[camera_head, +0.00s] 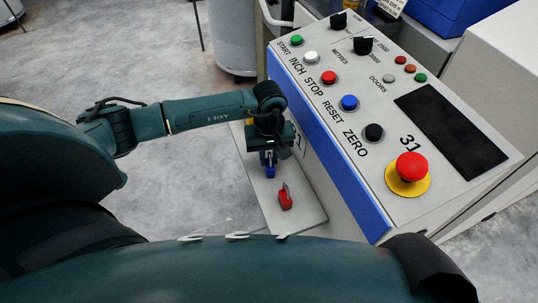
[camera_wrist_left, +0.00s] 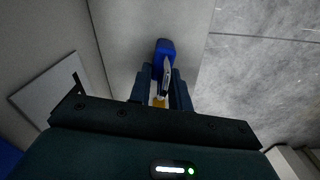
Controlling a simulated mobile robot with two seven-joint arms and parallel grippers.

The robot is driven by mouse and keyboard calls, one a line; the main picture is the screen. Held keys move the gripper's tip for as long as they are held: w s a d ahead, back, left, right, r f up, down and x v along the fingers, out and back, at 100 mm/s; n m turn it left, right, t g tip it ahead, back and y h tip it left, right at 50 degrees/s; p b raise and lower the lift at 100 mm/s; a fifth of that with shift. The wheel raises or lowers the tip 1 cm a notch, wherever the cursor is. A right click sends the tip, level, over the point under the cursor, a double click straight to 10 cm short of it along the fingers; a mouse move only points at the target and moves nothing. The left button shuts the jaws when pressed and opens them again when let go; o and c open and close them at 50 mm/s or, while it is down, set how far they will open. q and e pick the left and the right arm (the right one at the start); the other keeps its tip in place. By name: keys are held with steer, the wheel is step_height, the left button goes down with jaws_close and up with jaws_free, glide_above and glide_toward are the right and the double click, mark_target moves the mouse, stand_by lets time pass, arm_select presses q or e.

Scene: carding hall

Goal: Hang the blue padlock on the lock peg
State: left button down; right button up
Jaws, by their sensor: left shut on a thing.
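The blue padlock (camera_head: 270,172) hangs low between the fingers of my left gripper (camera_head: 269,158), above a pale grey shelf (camera_head: 304,214). In the left wrist view, the blue padlock's body (camera_wrist_left: 164,47) sticks out beyond the fingertips of my left gripper (camera_wrist_left: 164,80), which is shut on its metal shackle. A red padlock (camera_head: 285,201) with a grey shackle is on the shelf, just in front and to the right of the blue one. I cannot make out the lock peg; my arm and gripper cover part of that area. My right gripper is not in view.
A sloped control panel (camera_head: 385,205) with buttons, a blue front edge and a red emergency stop (camera_head: 411,166) rises right of the shelf. A grey drum (camera_head: 232,35) stands behind. Open concrete floor (camera_head: 180,195) lies left of the shelf.

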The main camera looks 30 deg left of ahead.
arm_select(q)
steer(key=c, duration=1.3)
jaws_free()
steer(key=shift+r+p, duration=0.2)
steer(key=shift+p, duration=0.35)
step_height(320, 180, up, 13)
steer(key=shift+w+a, duration=0.2)
steer(key=shift+w, duration=0.1)
